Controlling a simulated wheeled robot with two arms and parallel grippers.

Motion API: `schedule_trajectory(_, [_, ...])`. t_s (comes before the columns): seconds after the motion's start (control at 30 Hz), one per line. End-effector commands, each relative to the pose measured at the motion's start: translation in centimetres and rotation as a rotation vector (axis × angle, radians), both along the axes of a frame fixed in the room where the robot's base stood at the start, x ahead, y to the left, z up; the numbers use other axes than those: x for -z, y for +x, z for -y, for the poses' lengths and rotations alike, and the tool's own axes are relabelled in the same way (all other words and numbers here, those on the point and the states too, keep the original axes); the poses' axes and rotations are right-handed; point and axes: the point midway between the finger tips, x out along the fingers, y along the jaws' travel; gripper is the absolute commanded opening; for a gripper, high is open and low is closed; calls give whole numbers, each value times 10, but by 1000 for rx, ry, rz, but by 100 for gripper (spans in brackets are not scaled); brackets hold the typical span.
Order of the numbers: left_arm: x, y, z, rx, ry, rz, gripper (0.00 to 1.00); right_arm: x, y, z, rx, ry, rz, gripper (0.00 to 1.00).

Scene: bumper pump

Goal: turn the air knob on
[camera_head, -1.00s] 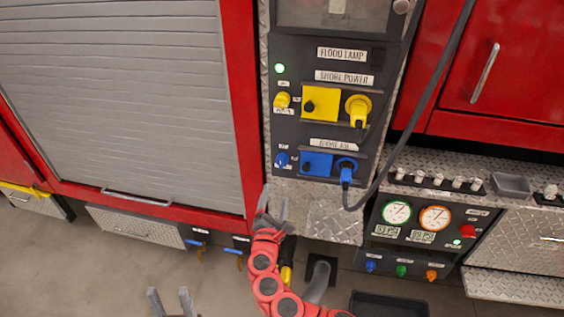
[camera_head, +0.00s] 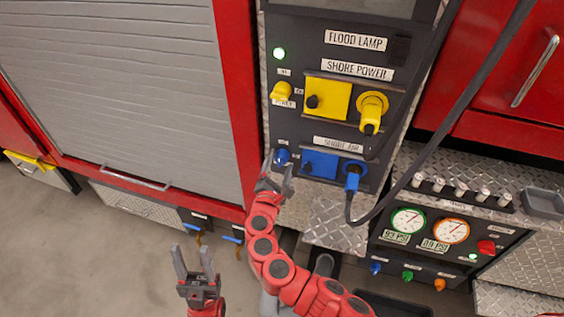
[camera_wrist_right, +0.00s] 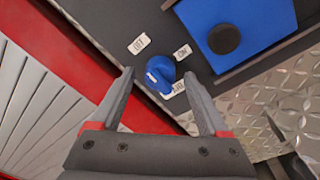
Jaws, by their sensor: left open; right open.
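The blue air knob (camera_head: 282,157) sits on the dark panel, left of the blue shore air cover (camera_head: 320,163). In the right wrist view the knob (camera_wrist_right: 159,75) lies between and just beyond my fingertips, with small labels OFF to its upper left, ON to its upper right and one below it. My right gripper (camera_head: 279,172) is open right at the knob; its fingers (camera_wrist_right: 158,85) are spread on either side of it. Whether they touch it cannot be told. My left gripper (camera_head: 194,262) is open and empty, low in front of the grey shutter, away from the panel.
A yellow knob (camera_head: 282,92) and yellow shore power cover (camera_head: 327,98) sit above. A blue plug (camera_head: 352,181) with a hanging dark cable (camera_head: 440,120) is to the right. Gauges (camera_head: 408,221) and a diamond-plate ledge (camera_head: 335,228) lie lower right.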

Motion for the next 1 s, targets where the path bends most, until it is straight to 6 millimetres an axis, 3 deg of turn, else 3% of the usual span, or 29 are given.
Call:
schedule_trajectory(0.07, [0, 0, 0, 0, 0, 0, 50, 0, 0, 0, 0, 0, 0, 78])
schedule_trajectory(0.5, [0, 0, 0, 0, 0, 0, 50, 0, 0, 1, 1, 0, -1, 1])
schedule_trajectory(0.77, [6, 0, 0, 0, 0, 0, 50, 3, 0, 1, 0, 17, 4, 0])
schedule_trajectory(1.0, [32, 0, 0, 0, 0, 0, 50, 8, 0, 1, -1, 114, 37, 0])
